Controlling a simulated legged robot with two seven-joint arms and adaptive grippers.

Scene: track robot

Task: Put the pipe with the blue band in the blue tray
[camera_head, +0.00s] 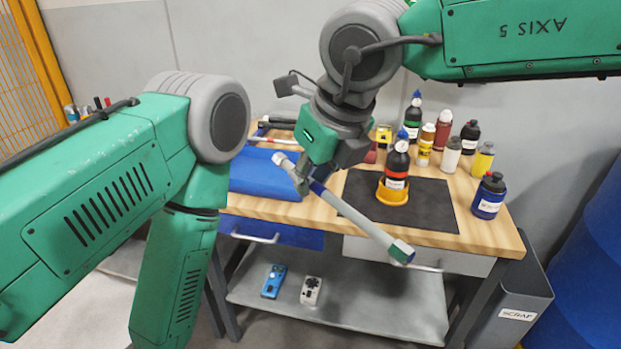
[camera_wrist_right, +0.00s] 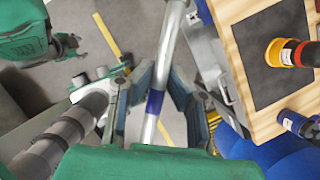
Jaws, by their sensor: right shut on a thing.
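The pipe with the blue band is a long grey pipe (camera_head: 360,220), held tilted in the air in front of the workbench. Its near lower end carries a fitting with a green part (camera_head: 402,251). My right gripper (camera_head: 307,182) is shut on the pipe close to the blue band (camera_head: 318,187). In the right wrist view the pipe (camera_wrist_right: 170,48) runs between my right gripper's fingers (camera_wrist_right: 154,85), with the blue band (camera_wrist_right: 154,102) there. The blue tray (camera_head: 262,178) lies on the bench's left part, partly hidden by my arms.
A dark mat (camera_head: 435,205) on the bench holds a bottle in a yellow ring (camera_head: 392,193). Several bottles stand behind and right of it. More pipes (camera_head: 272,141) lie behind the tray. A scrap bin (camera_head: 515,300) stands at the right. Two small devices lie on the lower shelf (camera_head: 370,315).

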